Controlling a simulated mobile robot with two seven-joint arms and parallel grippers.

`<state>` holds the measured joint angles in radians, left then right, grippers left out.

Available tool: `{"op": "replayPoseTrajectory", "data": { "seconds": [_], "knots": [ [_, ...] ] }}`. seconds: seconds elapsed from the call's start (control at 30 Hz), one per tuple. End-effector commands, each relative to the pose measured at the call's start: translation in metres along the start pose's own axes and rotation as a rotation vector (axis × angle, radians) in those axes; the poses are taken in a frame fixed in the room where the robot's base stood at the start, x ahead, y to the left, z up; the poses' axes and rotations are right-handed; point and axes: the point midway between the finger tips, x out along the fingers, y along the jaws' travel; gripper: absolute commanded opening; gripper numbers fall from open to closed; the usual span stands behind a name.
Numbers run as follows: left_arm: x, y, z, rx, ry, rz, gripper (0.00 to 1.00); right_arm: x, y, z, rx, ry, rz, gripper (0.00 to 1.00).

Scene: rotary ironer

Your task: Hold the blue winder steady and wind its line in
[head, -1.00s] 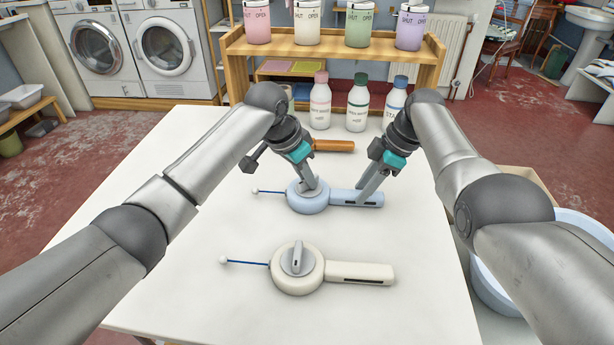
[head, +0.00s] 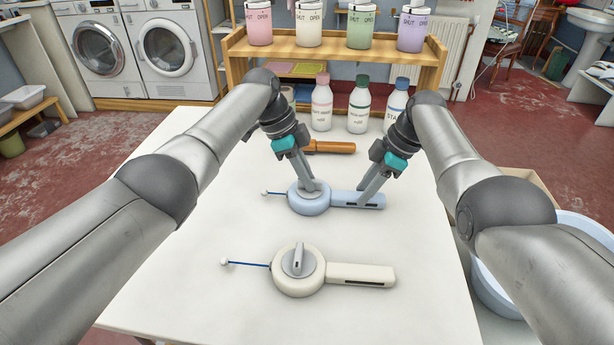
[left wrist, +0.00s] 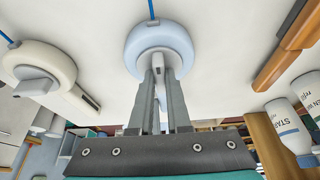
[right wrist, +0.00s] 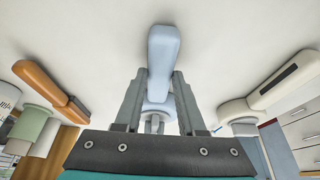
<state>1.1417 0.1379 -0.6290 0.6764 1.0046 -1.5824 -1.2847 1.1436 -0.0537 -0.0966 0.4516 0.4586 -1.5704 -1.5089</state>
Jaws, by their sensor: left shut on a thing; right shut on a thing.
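The blue winder (head: 309,203) lies flat on the white table, its round body to the left and its handle (head: 345,198) to the right. A short dark blue line with a white bead (head: 264,193) sticks out of its left side. My left gripper (head: 313,188) is shut on the knob on top of the round body; the left wrist view shows the knob (left wrist: 158,62) between the fingers. My right gripper (head: 364,202) is shut on the blue handle, which also shows in the right wrist view (right wrist: 163,55).
A cream winder (head: 297,275) with its line out to the left lies nearer on the table. An orange-handled tool (head: 332,147) and several bottles (head: 358,108) stand or lie behind. A wooden shelf (head: 335,50) with lidded jars is at the back. The table's left side is clear.

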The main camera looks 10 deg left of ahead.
Motion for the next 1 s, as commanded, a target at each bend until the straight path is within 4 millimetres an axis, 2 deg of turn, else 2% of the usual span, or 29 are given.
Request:
{"op": "replayPoseTrajectory", "data": {
  "seconds": [0.4,0.97,1.0],
  "knots": [
    [-0.0006,-0.0014,0.0003,0.118,-0.001,0.046,0.00,0.0002,-0.0007,0.0001,-0.002,0.000,-0.003,0.00],
    [-0.0004,-0.0007,0.0002,0.136,-0.001,0.054,0.00,0.0001,-0.0004,0.0004,-0.001,-0.001,-0.002,0.00],
    [-0.0003,-0.0006,0.0002,0.136,-0.001,0.054,0.19,0.0001,-0.0004,0.0004,-0.001,-0.001,-0.002,0.00]
  ]
}}
